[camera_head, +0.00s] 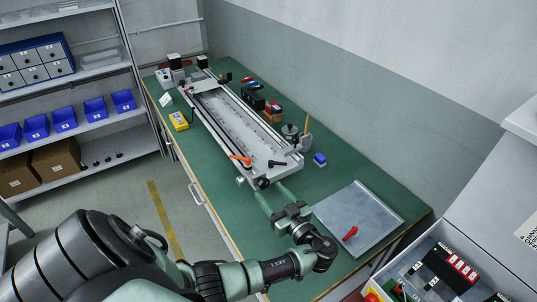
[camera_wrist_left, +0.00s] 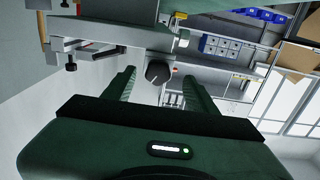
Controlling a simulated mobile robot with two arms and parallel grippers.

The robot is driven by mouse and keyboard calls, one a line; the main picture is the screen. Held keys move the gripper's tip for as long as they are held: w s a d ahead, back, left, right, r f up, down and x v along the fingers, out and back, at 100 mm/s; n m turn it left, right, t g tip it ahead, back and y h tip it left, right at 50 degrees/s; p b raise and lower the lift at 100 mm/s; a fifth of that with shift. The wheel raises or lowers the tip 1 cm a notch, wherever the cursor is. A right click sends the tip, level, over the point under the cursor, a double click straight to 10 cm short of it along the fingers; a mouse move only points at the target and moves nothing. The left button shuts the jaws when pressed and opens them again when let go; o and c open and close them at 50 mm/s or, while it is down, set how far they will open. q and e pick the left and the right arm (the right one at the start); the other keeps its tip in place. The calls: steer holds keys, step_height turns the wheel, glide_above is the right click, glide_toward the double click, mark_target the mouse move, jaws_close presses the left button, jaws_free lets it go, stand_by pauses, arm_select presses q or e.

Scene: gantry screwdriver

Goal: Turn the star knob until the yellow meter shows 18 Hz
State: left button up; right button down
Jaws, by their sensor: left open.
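The star knob (camera_head: 262,183) is a dark knob on the near end of the long metal gantry (camera_head: 297,160). In the left wrist view the black knob (camera_wrist_left: 157,72) shows between my two fingers, with a gap on each side. My left gripper (camera_head: 273,197) is open, its fingers pointing at that end of the gantry. It also shows in the left wrist view (camera_wrist_left: 158,84). The yellow meter (camera_head: 179,121) lies on the green bench left of the gantry. Its reading is too small to make out. My right gripper is out of view.
The green bench (camera_head: 325,178) carries a grey plate (camera_head: 362,218) with a red-handled item (camera_head: 350,233). A blue block (camera_head: 319,160) and an orange lever (camera_head: 241,159) are near the gantry. Shelves with blue bins (camera_head: 65,119) stand left. A case of parts (camera_head: 447,272) is at the lower right.

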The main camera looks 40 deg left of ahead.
arm_select(q)
steer(key=shift+w+a, duration=0.25)
steer(key=shift+a, duration=0.35)
steer(key=shift+w+a, duration=0.15)
steer(key=shift+a, duration=0.35)
jaws_close()
steer(key=shift+f, duration=0.1)
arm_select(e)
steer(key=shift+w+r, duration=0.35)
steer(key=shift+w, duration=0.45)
arm_select(q)
steer(key=shift+m, duration=0.3)
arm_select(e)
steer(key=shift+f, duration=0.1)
